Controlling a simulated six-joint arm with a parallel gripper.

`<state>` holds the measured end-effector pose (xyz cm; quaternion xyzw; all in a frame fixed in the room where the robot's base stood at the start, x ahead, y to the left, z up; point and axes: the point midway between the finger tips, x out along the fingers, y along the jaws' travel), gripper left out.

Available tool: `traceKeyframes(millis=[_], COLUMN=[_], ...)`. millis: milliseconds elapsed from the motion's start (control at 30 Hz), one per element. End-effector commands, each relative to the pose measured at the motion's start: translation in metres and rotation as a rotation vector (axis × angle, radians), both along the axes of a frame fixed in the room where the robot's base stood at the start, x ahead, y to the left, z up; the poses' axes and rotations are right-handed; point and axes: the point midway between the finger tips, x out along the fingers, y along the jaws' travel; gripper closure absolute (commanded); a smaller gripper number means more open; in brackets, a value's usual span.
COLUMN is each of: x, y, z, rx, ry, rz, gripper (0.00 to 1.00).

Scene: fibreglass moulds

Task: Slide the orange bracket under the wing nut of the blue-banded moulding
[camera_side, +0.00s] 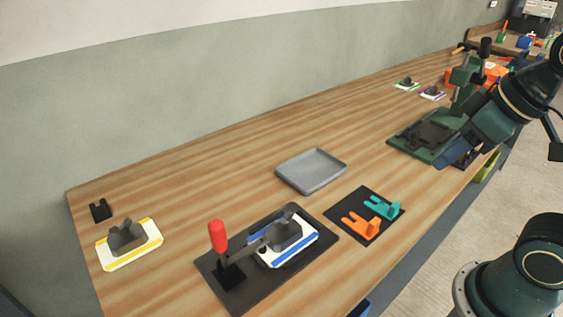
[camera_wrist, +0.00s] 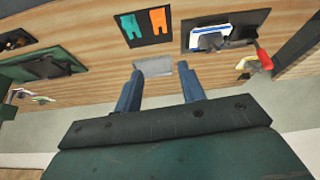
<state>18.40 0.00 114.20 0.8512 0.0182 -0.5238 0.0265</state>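The orange bracket (camera_side: 357,226) lies flat on a black mat (camera_side: 384,231), beside a teal bracket (camera_side: 381,208); the orange one also shows in the wrist view (camera_wrist: 158,20). The blue-banded moulding (camera_side: 302,246) sits on a dark base plate (camera_side: 217,270), under a toggle clamp with a red handle (camera_side: 218,237). A dark grey piece covers the moulding's top; I cannot make out the wing nut. My gripper (camera_wrist: 161,69) is open and empty, its two fingers wide apart. In the side view it is at the right, above the table's front edge and away from the bracket.
An empty grey tray (camera_side: 311,188) lies behind the mat. A yellow-banded moulding (camera_side: 148,248) and a black bracket (camera_side: 100,211) are at left. A green press (camera_side: 465,90) with a dark green base stands at right. Bare wood lies between tray and yellow-banded moulding.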

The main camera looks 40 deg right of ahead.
Motion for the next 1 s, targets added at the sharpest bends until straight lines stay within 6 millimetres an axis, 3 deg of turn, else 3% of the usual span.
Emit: traceKeyframes(millis=[267, 600, 1000], x=[0.023, 0.057, 0.086], y=[-0.003, -0.015, -0.037], z=[-0.015, -0.047, -0.094], rx=[-0.085, -0.13, -0.077], ry=[0.106, 0.214, 0.187], rz=[0.257, 0.711, 1.237], gripper=[0.6, 0.6, 0.6])
